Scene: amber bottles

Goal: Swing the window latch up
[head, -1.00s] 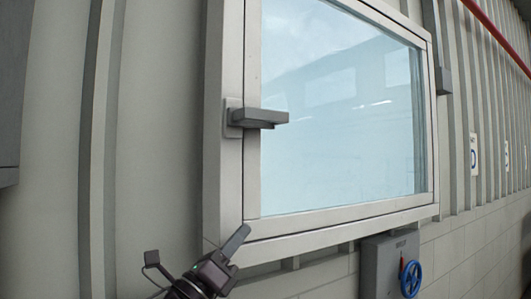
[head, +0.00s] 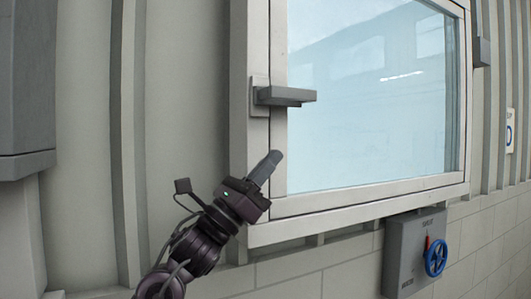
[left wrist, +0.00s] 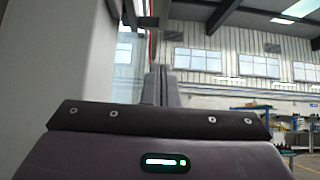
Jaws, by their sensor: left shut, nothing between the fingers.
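The window latch (head: 288,96) is a grey bar on a light mounting plate at the left side of the window frame. It points right, level, over the edge of the glass. My left gripper (head: 276,157) is below the latch and a little to its left, apart from it, with its fingers pointing up and right. The fingers are shut together and empty. In the left wrist view, the shut fingers (left wrist: 160,84) stand upright past the gripper body; the latch cannot be made out there. My right gripper is in neither view.
The window (head: 365,95) has a pale frame set in a ribbed grey wall. A grey box with a blue handwheel (head: 436,258) is mounted below it on the right. A grey cabinet (head: 27,90) is at the left. The space between gripper and latch is clear.

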